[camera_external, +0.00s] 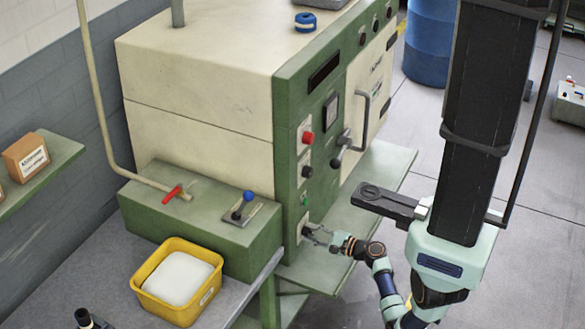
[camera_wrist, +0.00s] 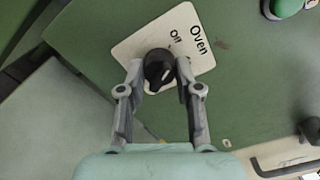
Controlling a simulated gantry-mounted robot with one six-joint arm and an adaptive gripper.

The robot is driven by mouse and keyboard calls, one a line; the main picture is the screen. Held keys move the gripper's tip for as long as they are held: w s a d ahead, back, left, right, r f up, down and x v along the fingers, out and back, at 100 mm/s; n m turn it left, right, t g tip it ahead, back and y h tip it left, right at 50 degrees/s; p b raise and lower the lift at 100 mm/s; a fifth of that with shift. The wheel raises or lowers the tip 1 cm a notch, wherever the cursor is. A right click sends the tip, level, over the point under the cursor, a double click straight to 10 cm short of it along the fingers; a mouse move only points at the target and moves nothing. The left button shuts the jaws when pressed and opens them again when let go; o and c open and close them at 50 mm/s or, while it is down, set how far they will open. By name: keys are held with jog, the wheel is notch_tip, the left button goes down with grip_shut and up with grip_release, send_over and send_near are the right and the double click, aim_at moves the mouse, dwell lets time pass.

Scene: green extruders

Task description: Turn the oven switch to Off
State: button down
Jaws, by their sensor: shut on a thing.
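The oven switch is a black rotary knob (camera_wrist: 157,68) on a white plate (camera_wrist: 196,62) marked "Oven" and "Off" in the wrist view. The plate sits on the green panel. My gripper (camera_wrist: 157,74) has one finger on each side of the knob and is shut on it. In the external view, my gripper (camera_external: 314,234) reaches the low front of the green panel (camera_external: 288,160), at the bottom of its column of controls. The fingers partly hide the switch there. The exact angle of the knob is hard to read.
Above the switch are a green button (camera_external: 304,200), a black knob (camera_external: 307,172) and a red button (camera_external: 308,137). The oven door has a long handle (camera_external: 366,122) to the right. A green ledge (camera_external: 335,262) lies below my gripper. A yellow bin (camera_external: 158,308) stands left.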

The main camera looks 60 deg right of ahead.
jog(key=c, duration=0.8)
grip_release()
jog(key=s, duration=1.2)
jog(key=shift+d, duration=0.25)
